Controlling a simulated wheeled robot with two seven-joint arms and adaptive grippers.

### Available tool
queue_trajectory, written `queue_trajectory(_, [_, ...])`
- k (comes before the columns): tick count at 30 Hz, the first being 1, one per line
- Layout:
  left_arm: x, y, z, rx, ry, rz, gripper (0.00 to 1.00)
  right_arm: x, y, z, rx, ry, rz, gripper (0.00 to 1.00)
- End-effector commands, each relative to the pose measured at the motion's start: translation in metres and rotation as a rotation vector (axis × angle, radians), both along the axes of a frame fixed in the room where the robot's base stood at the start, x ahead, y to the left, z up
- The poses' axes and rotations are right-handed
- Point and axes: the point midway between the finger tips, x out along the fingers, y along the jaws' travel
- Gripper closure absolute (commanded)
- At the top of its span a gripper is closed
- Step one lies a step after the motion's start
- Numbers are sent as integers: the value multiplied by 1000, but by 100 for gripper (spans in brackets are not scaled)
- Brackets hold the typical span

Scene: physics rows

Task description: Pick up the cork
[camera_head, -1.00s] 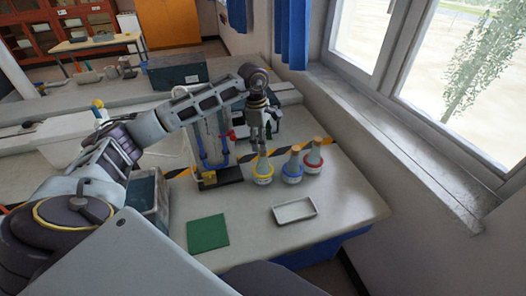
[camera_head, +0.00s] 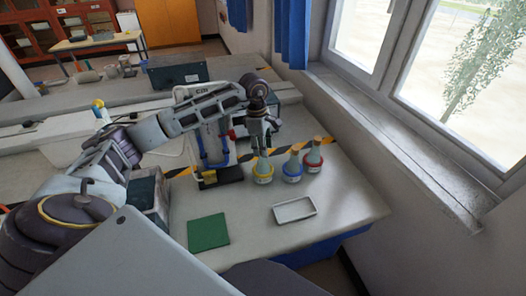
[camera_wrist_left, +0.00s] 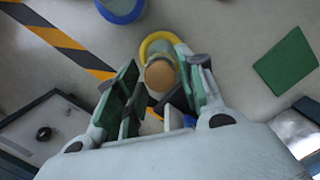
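The cork (camera_wrist_left: 160,75) is a round tan disc in the left wrist view, seen from above over the yellow-collared flask (camera_head: 263,172). The flask's yellow ring (camera_wrist_left: 147,45) shows just past it. My left gripper (camera_wrist_left: 158,88) is open, with its green-padded fingers on either side of the cork and a gap to each. I cannot tell how far below the fingertips the cork lies. In the head view my left gripper (camera_head: 260,143) points down at the yellow-collared flask, and its fingers hide the flask's top. My right gripper is not in view.
A blue-collared flask (camera_head: 292,170) and a red-collared flask (camera_head: 313,160) stand close to the right. A stand with blue clamps (camera_head: 222,160) is close to the left. A white tray (camera_head: 295,211) and a green mat (camera_head: 208,233) lie in front. The window wall bounds the right.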

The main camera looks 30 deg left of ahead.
Motion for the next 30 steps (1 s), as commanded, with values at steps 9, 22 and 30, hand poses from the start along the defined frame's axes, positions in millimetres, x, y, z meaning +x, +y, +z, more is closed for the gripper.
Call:
queue_trajectory(9, [0, 0, 0, 0, 0, 0, 83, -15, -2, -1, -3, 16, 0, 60])
queue_trajectory(22, [0, 0, 12, 0, -1, 0, 83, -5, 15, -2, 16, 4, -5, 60])
queue_trajectory(30, [1, 0, 46, 0, -3, 0, 83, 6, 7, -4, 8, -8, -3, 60])
